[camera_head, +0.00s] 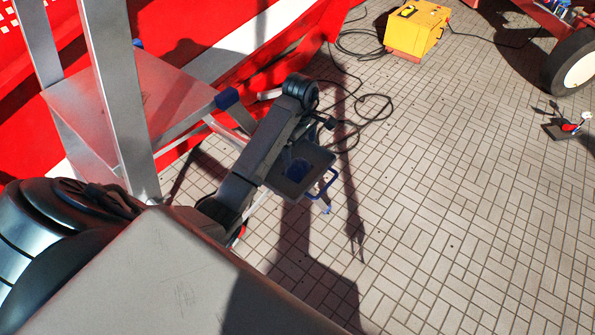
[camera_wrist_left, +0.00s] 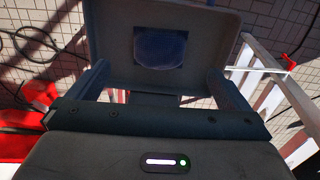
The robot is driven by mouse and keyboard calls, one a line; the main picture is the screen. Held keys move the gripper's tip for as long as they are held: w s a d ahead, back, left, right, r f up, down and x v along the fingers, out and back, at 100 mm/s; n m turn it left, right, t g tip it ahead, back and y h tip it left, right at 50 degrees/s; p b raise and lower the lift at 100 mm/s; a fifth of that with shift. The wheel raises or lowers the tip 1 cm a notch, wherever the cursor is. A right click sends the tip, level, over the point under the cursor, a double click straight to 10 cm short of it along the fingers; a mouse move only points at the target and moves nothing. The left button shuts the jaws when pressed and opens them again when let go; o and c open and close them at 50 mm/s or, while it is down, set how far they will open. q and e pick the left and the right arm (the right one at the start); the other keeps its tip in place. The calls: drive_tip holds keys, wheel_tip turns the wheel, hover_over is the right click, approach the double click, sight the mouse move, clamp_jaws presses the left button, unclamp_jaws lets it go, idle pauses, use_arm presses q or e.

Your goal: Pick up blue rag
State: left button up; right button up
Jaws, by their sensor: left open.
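The blue rag (camera_head: 298,169) appears as a dark blue patch on a small grey tray (camera_head: 318,160) in the head view. In the left wrist view the rag (camera_wrist_left: 160,48) is a flat, squarish blue piece on the tray, ahead of my gripper. My left gripper (camera_wrist_left: 160,74) is open and empty, its two fingers spread toward the tray below the rag. I cannot tell how far the fingers are from it. In the head view my arm hides most of this gripper. My right gripper is not in view.
A grey metal step ladder (camera_head: 118,110) stands at the left, close to my arm. A blue tubular handle (camera_head: 326,186) sticks out beside the tray. Black cables (camera_head: 372,108) lie on the tiles near a yellow box (camera_head: 416,27). The tiled floor at right is mostly clear.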

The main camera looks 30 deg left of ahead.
sight(298, 163)
use_arm(q)
wheel_tip(298, 163, down, 3)
drive_tip(key=shift+f+b, duration=0.2)
drive_tip(key=shift+b, duration=1)
drive_tip(key=shift+a+f+b, duration=0.15)
drive_tip(key=shift+f+b, duration=0.4)
drive_tip(key=f+b, duration=0.3)
drive_tip(key=f, duration=0.1)
drive_tip(key=shift+a+f, duration=0.1)
drive_tip(key=shift+a, duration=0.25)
drive_tip(key=c, duration=0.9)
drive_tip(key=shift+c, duration=0.8)
